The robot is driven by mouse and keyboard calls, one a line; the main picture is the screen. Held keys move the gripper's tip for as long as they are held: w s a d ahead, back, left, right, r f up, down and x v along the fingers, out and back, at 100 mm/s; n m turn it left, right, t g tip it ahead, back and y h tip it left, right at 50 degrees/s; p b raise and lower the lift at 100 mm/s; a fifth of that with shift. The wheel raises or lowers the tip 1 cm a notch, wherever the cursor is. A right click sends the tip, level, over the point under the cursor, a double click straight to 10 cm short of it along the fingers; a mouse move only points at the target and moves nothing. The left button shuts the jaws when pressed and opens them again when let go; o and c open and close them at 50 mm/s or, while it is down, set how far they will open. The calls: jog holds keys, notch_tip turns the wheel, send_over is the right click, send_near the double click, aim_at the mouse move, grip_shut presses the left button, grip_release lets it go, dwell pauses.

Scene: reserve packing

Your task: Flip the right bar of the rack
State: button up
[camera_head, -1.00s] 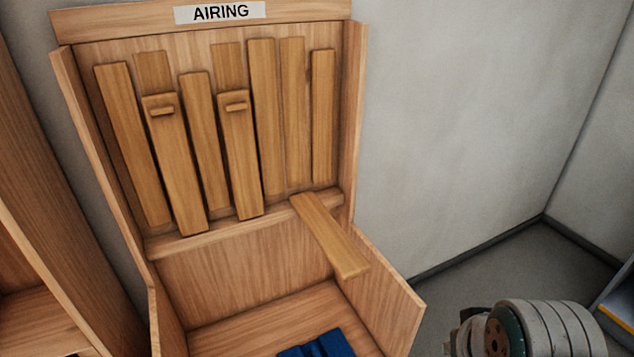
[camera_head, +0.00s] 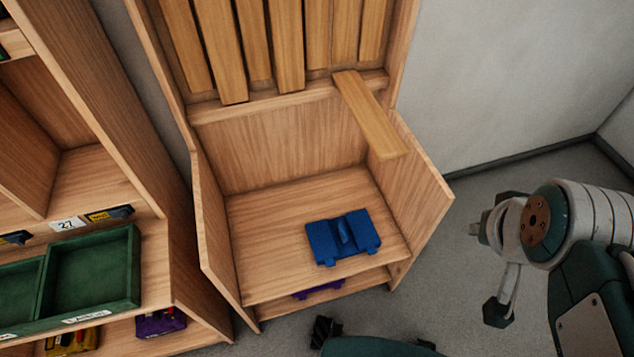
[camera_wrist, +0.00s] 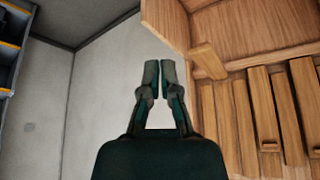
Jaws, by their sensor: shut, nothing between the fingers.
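The wooden rack (camera_head: 285,148) stands in the middle of the head view, with a row of upright slats at its back. Its right bar (camera_head: 368,118) is tilted down and sticks out forward over the lower seat. The bar also shows in the wrist view (camera_wrist: 209,61), right of my fingers. My gripper (camera_wrist: 159,66) is shut and empty in the wrist view, apart from the bar, with pale wall behind it. In the head view my arm is at the right, clear of the rack. The slat tops are out of the head view now.
A blue piece (camera_head: 343,238) lies on the rack's seat, and a purple piece (camera_head: 318,288) shows below it. A shelf unit with green trays (camera_head: 94,268) stands at the left. Open grey floor (camera_head: 470,190) lies right of the rack.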

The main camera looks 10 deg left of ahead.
jog(key=o, duration=0.5)
jog(key=shift+w+f, duration=0.1)
jog(key=shift+w, duration=0.15)
jog(key=o, duration=0.5)
jog(key=shift+w+d+f, duration=0.1)
jog(key=shift+w, duration=0.35)
jog(key=shift+w+d+f, duration=0.1)
jog(key=shift+w, duration=0.3)
jog(key=shift+o, duration=0.7)
jog(key=w+d+f+n+t, duration=0.1)
jog(key=w+f+t, duration=0.1)
jog(key=w, duration=0.6)
jog(key=shift+w+f+h, duration=0.3)
jog(key=shift+f, duration=0.15)
jog(key=w+f+n+t+y, duration=0.1)
jog(key=w+f+n+t, duration=0.15)
jog(key=w+f, duration=0.45)
jog(key=n+t+y, duration=0.3)
jog(key=t+y, duration=0.2)
jog(key=y, duration=0.4)
send_near(386, 155)
jog(key=w+f, duration=0.4)
jog(key=x, duration=0.9)
jog(key=shift+w+f, duration=0.1)
jog(key=shift+w, duration=0.25)
jog(key=c, duration=1.2)
